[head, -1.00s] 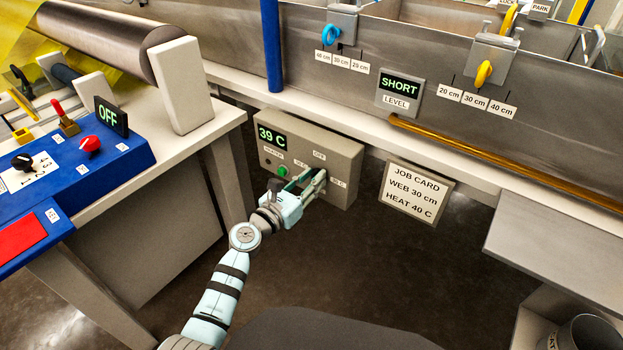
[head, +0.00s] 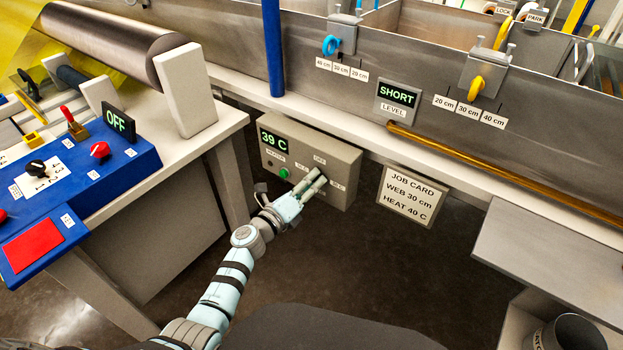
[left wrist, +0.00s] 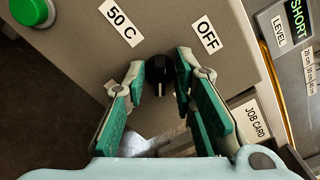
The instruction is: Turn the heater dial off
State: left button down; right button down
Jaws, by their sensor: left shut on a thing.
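The heater box (head: 340,165) is a grey-beige case under the bath's ledge, with a green "39 C" display (head: 274,141) and a green button (head: 284,172). Its black heater dial (left wrist: 159,72) shows in the left wrist view, below and between the "50 C" label (left wrist: 119,27) and the "OFF" label (left wrist: 207,38). My left gripper (head: 318,181) is at the box front, and in the left wrist view its green-padded fingers (left wrist: 160,80) stand on either side of the dial, shut on it. A small pale mark shows low on the dial; the exact setting is unclear. My right gripper is not in view.
A job card (head: 410,195) reading "HEAT 40 C" hangs right of the box. The blue control panel (head: 120,180) and its bench stand at left. The steel bath (head: 420,60) runs above, and a grey shelf (head: 560,250) juts out at right. The floor between is clear.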

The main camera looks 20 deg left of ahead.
pick_arm(q)
jog(key=n+p, duration=0.5)
jog(key=n, duration=1.2)
jog(key=shift+f, duration=0.2)
jog(key=n+p, duration=0.1)
jog(key=n, duration=0.3)
jog(key=shift+n, duration=0.4)
jog(key=n, duration=0.2)
jog(key=shift+s+d+n, duration=0.1)
jog(key=shift+n, duration=0.6)
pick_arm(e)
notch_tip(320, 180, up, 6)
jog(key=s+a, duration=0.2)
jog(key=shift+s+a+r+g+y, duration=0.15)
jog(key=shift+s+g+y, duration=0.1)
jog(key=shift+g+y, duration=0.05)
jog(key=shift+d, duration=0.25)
